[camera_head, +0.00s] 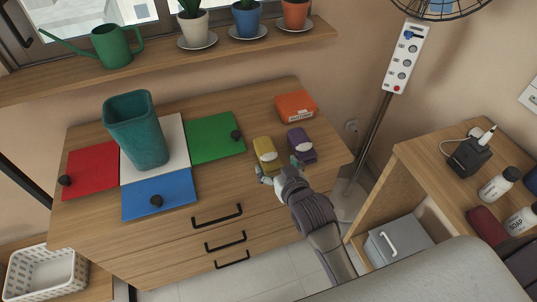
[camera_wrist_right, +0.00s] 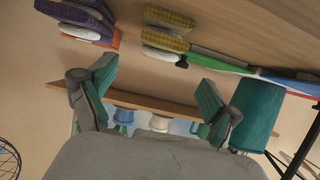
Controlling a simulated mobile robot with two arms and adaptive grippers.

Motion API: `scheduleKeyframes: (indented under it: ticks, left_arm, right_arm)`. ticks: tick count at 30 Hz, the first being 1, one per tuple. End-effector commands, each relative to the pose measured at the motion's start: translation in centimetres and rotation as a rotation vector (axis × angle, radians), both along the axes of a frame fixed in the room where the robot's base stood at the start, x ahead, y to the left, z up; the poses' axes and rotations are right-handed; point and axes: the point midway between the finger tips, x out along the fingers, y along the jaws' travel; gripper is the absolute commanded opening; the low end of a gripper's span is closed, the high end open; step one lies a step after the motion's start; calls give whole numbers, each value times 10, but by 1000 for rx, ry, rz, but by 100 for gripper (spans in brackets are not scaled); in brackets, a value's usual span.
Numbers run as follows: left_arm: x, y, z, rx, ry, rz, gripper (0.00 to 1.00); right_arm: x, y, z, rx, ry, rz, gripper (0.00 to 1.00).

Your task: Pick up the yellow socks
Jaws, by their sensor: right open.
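The yellow socks (camera_head: 265,149) lie folded as a small bundle with a pale band on the wooden dresser top. In the right wrist view, which is upside down, the yellow socks (camera_wrist_right: 168,18) show at the top. My right gripper (camera_head: 280,170) is at the dresser's front edge, just in front of the yellow and purple bundles. In the wrist view my right gripper (camera_wrist_right: 155,85) has its two green-padded fingers wide apart with nothing between them. The socks appear beyond the fingers, apart from them. My left gripper is not in view.
Purple socks (camera_head: 300,144) lie right beside the yellow ones. An orange box (camera_head: 295,107) is behind them. A green board (camera_head: 214,138), a blue board (camera_head: 160,193), a red board (camera_head: 91,171) and a teal bin (camera_head: 138,128) fill the left. A fan pole (camera_head: 371,145) stands right.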

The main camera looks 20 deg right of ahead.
Motion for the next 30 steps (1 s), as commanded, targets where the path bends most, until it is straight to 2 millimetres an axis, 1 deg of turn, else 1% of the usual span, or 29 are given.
scheduleKeyframes:
  ticks: [1,4,6,11,20,24,29,30]
  left_arm:
    - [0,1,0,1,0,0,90]
    - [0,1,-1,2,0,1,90]
    - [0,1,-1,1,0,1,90]
    - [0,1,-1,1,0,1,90]
    - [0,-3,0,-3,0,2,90]
    - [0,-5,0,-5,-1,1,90]
    - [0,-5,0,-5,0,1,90]
    - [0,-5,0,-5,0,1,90]
  right_arm:
    - [11,0,-3,0,-1,0,90]
    - [25,1,-10,0,-1,0,90]
    - [32,1,-13,0,-1,0,90]
    - [41,1,-17,0,0,0,90]
    - [79,2,-34,0,-1,0,90]
    - [85,2,-37,0,-1,0,90]
    - [85,2,-37,0,-1,0,90]
    - [85,2,-37,0,-1,0,86]
